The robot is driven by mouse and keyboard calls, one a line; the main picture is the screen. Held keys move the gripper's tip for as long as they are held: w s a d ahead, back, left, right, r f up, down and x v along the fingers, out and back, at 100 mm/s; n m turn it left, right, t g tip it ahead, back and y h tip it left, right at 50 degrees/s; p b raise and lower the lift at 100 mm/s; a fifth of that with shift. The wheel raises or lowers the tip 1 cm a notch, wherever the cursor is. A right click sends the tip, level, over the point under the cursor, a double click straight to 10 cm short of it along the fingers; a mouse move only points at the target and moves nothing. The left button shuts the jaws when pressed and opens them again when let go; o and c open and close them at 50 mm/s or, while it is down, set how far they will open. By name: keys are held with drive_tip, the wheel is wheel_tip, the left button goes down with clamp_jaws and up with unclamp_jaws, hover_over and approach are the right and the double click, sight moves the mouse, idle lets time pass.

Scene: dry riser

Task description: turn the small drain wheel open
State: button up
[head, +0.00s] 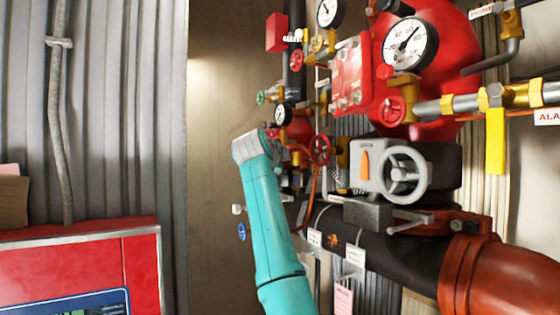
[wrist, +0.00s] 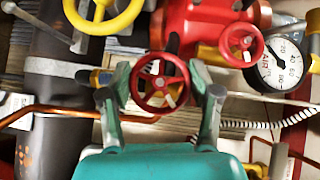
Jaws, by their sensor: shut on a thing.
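A small red wheel (wrist: 160,87) with spokes and a round hub sits in the middle of the wrist view. My gripper (wrist: 160,82) is shut on it, with one grey-green finger at each side of its rim. In the head view my teal arm reaches up to the pipework and its grey wrist end hides the gripper. A red wheel (head: 320,150) shows just right of that end; I cannot tell whether it is the held one. No label on the held wheel can be read.
Another red wheel (wrist: 241,45) and an air gauge (wrist: 279,65) are close on the right. A yellow wheel (wrist: 103,12) and a thick dark pipe (wrist: 68,110) are at the left. A copper tube (wrist: 50,112) runs close by. A grey handwheel (head: 403,175) stands right of my arm.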

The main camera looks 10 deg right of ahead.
drive_tip(key=n+g, duration=0.2)
drive_tip(key=g, duration=0.1)
drive_tip(key=shift+n, duration=0.4)
drive_tip(key=shift+f+g+y, duration=0.1)
drive_tip(key=shift+g+y, duration=0.2)
drive_tip(key=shift+g, duration=0.1)
drive_tip(key=o, duration=1.1)
drive_tip(key=shift+o, duration=0.2)
drive_tip(key=shift+s, duration=0.1)
drive_tip(key=v, duration=1.1)
drive_tip(key=shift+s+a, duration=0.25)
